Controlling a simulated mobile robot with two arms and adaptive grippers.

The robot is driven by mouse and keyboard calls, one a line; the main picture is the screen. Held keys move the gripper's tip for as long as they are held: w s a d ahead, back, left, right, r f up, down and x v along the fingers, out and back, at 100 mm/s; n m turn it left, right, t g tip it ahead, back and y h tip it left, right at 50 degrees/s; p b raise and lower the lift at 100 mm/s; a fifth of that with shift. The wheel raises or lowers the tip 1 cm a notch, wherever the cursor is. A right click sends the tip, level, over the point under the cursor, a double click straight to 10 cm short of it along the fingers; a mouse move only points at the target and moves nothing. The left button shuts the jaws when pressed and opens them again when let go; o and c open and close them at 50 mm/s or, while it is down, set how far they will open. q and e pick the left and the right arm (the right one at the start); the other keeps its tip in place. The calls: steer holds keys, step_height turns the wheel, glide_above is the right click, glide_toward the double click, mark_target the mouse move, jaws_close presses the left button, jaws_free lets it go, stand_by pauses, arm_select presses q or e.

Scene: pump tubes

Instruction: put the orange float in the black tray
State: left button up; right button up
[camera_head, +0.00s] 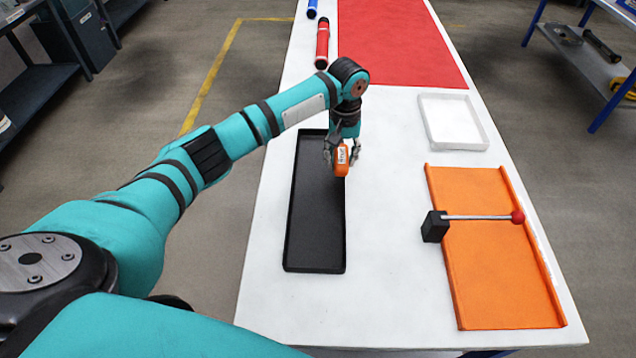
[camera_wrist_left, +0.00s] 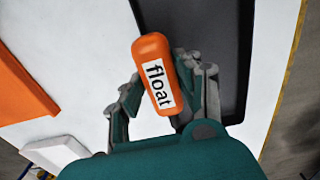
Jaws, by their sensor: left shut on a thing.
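The orange float (camera_head: 341,165), a small rounded block with a white "float" label, is held in my left gripper (camera_head: 343,152). In the left wrist view the float (camera_wrist_left: 152,60) sits between the fingers of the gripper (camera_wrist_left: 160,88). The gripper is shut on it. The black tray (camera_head: 315,256) is a long shallow tray on the white table. In the head view the float appears over the tray's right edge, near its far end. In the left wrist view the tray (camera_wrist_left: 232,60) lies just right of the float. My right gripper is not in view.
An orange tray (camera_head: 500,285) with a black block (camera_head: 434,226) and a red-tipped rod (camera_head: 480,217) lies at the right. A white tray (camera_head: 453,122) and a red mat (camera_head: 395,45) are farther back. A red tube (camera_head: 322,43) lies at the far left edge.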

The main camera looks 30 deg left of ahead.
arm_select(q)
steer(key=p, duration=0.2)
glide_above(318, 197)
steer(key=shift+w+f, duration=0.25)
steer(key=shift+w, duration=0.2)
steer(key=shift+s, duration=0.35)
steer(key=shift+s+f, duration=0.2)
steer(key=shift+f, duration=0.05)
step_height(318, 197, down, 3)
steer(key=shift+w+f, duration=0.1)
steer(key=shift+f, duration=0.05)
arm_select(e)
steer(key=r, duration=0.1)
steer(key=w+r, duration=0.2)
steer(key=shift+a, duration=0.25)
arm_select(q)
steer(key=o, duration=1.2)
steer(key=shift+f, duration=0.1)
steer(key=shift+c, duration=0.2)
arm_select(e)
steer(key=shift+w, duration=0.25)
